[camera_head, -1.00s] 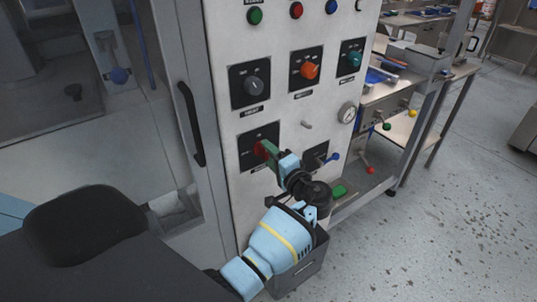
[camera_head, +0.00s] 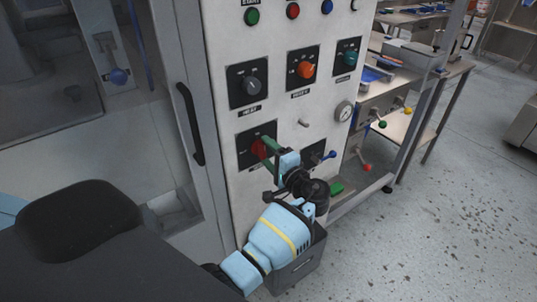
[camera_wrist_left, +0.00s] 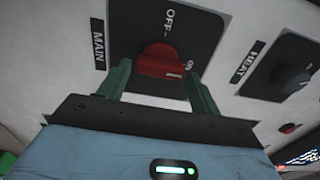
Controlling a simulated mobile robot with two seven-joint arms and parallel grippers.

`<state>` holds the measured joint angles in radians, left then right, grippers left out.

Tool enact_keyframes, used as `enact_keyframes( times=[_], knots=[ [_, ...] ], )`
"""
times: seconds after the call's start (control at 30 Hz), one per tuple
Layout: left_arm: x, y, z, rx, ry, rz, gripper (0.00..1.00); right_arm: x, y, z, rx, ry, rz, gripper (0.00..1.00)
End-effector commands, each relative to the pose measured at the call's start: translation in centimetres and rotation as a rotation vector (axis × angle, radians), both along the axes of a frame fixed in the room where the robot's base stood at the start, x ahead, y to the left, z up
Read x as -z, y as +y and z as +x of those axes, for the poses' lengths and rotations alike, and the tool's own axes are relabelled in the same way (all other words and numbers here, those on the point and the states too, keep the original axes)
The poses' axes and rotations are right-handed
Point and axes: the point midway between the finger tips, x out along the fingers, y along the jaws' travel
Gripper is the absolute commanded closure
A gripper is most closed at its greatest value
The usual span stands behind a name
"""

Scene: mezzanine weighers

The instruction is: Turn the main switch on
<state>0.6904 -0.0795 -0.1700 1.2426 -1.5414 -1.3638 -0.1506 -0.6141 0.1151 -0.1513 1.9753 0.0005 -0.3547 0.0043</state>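The main switch is a red knob (camera_head: 258,150) on a black plate, low on the white panel in the head view. In the left wrist view the red knob (camera_wrist_left: 160,62) has the MAIN label to its left, OFF above it and ON to its right. Which mark it points to is hard to tell. My left gripper (camera_head: 270,154) is at this knob. In the left wrist view its two green fingers (camera_wrist_left: 158,85) stand apart, one on each side of the knob, with a slight gap at the left finger. My right gripper is not in view.
The heat knob (camera_head: 250,84) sits above the main switch, with an orange knob (camera_head: 305,69) and a teal knob (camera_head: 348,57) to the right. A dark door handle (camera_head: 190,124) stands left.

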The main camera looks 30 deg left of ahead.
Motion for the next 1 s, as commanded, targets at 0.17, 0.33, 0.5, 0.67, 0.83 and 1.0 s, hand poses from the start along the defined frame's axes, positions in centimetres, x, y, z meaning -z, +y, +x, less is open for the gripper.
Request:
enact_keyframes(
  times=[0.17, 0.33, 0.5, 0.67, 0.83, 1.0],
  knots=[
    [0.1, 0.0, 0.0, -0.002, -0.001, -0.001, 0.25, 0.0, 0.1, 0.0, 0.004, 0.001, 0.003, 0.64],
    [0.1, 0.0, -0.1, -0.003, 0.0, -0.002, 0.25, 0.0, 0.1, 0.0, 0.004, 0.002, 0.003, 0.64],
    [0.3, -1.2, -0.6, -0.002, 0.002, -0.003, 0.25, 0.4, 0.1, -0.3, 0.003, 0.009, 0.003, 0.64],
    [0.4, -3.6, -1.6, -0.001, 0.003, -0.004, 0.25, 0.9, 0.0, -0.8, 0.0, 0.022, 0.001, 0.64],
    [0.4, -5.9, -2.5, -0.001, 0.003, -0.003, 0.25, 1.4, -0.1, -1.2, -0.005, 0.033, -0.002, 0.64],
    [0.2, -7.0, -3.0, -0.002, 0.001, -0.002, 0.25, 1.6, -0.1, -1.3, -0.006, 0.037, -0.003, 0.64]
  ],
)
